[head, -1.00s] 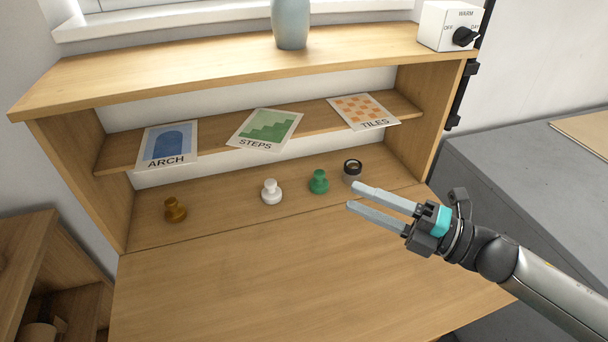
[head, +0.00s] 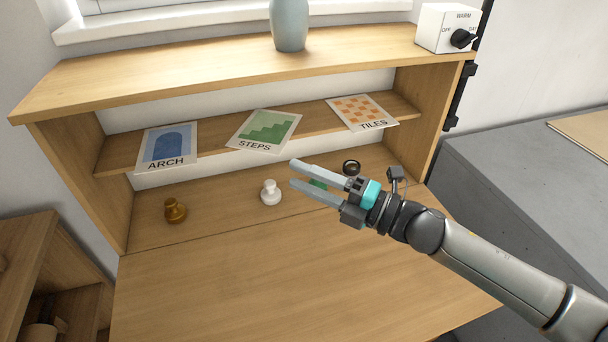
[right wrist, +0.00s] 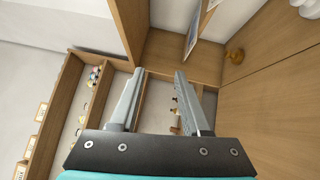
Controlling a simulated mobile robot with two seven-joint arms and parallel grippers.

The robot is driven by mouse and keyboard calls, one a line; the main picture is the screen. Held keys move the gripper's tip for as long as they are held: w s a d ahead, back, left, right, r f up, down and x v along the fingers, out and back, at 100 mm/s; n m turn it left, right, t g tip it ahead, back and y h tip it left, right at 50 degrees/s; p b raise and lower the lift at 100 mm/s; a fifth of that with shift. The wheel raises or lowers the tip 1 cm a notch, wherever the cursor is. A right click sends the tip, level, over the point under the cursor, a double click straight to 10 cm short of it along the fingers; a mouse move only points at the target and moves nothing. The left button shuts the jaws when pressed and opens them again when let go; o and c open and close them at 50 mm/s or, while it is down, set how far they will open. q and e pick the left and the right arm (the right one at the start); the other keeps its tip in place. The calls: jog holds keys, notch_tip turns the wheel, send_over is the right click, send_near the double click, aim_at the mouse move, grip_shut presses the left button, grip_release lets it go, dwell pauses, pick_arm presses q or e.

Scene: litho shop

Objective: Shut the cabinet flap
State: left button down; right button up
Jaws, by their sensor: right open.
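The cabinet flap (head: 270,285) is folded down and lies open in front of the wooden cabinet (head: 52,95), level with its floor. In the right wrist view the cabinet's wooden side (right wrist: 131,22) shows beyond the fingers. My right gripper (head: 292,173) is open and empty. In the head view it overlaps the cabinet floor, to the right of the white stamp, and partly hides the green stamp. It also shows in the right wrist view (right wrist: 158,78), with a gap between its fingers. My left gripper is not in view.
On the cabinet floor are a brown stamp (head: 175,211), a white stamp (head: 270,194), a green stamp (head: 318,184) and a dark loupe-like cylinder (head: 351,168). Cards (head: 167,147) lean on the shelf. A vase (head: 290,25) and a dial box (head: 446,28) stand on top. The flap's surface is clear.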

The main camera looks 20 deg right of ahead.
jog(key=shift+w+a, duration=0.1)
jog(key=shift+w, duration=0.05)
grip_shut()
dwell(0.4)
dwell(1.0)
